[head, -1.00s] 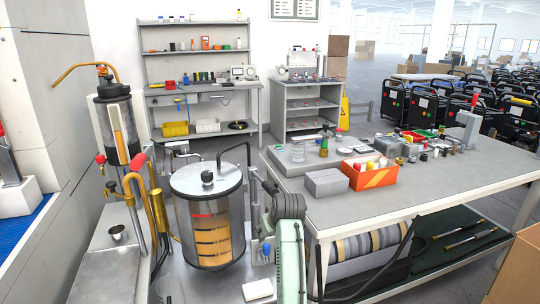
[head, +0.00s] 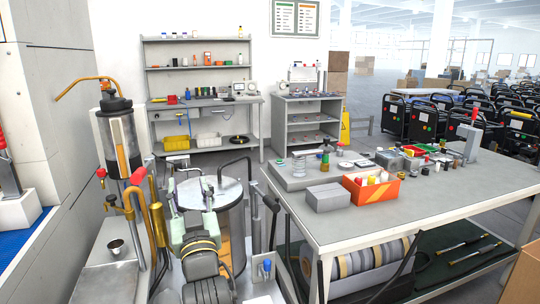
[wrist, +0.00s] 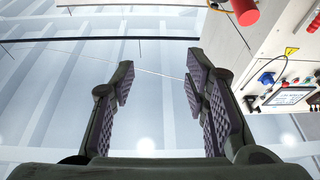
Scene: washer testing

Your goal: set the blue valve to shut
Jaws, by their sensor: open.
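My gripper (wrist: 160,78) is open in the wrist view, with nothing between its dark, ridged fingers. A blue knob (wrist: 266,78) shows on a pale panel to the right of the fingers, apart from them. In the head view, a small blue part (head: 266,265) stands on a light plate low in the middle, right of my arm. I cannot tell which blue part is the valve, or how it is set. My pale green and dark arm covers the front of the metal drum (head: 230,192); the fingertips are not clear there.
Red-handled pipework (head: 138,176) and a tall cylinder with a brass spout (head: 119,140) stand left of my arm. The workbench (head: 350,222) with an orange bin (head: 371,188) is at right. In the wrist view, a red cylinder (wrist: 244,12) is at the upper right.

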